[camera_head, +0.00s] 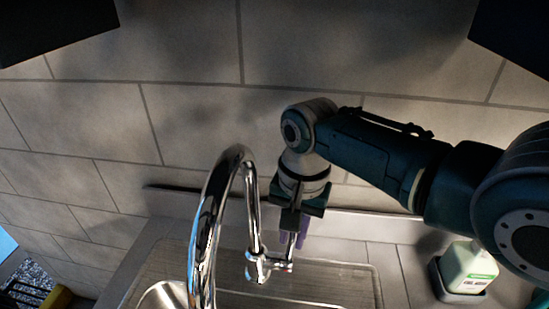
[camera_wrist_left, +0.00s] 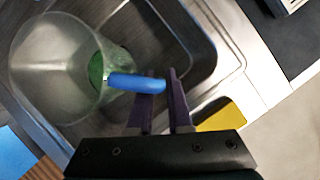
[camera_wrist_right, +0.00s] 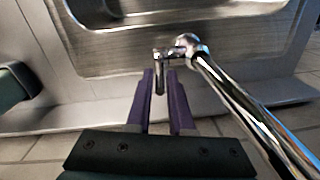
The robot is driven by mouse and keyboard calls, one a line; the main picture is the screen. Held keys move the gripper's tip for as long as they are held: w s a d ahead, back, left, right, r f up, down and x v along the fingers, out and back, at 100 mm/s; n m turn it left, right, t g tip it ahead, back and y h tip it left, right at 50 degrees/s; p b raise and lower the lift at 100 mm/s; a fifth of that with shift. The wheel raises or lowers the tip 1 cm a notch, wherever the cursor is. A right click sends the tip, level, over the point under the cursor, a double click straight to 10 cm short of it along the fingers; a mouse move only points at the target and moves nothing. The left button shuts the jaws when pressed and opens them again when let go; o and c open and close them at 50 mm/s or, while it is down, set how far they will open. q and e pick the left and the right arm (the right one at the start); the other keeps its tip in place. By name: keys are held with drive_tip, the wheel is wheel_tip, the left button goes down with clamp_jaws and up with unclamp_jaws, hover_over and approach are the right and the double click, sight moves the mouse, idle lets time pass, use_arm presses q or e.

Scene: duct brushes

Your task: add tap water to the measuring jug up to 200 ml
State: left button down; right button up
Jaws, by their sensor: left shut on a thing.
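The clear measuring jug (camera_wrist_left: 45,65) with a blue handle (camera_wrist_left: 135,83) is over the sink in the left wrist view. My left gripper (camera_wrist_left: 162,88) is shut on its handle. A green patch shows near the handle; I cannot make out a water level. The chrome tap (camera_head: 207,215) arches up in the head view, and its body and lever (camera_head: 278,265) are low in the middle. My right gripper (camera_head: 291,236) is at the lever. In the right wrist view, its purple fingers (camera_wrist_right: 160,78) are apart, on either side of the lever (camera_wrist_right: 160,68). The jug is out of the head view.
The steel sink (camera_head: 330,278) lies below the tap, with a tiled wall behind. A soap bottle (camera_head: 468,268) stands in a dark holder at right. A yellow sponge (camera_wrist_left: 222,117) lies by the sink's edge, and a blue item (camera_wrist_left: 14,150) is at lower left.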

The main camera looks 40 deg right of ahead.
clamp_jaws()
idle(1.0)
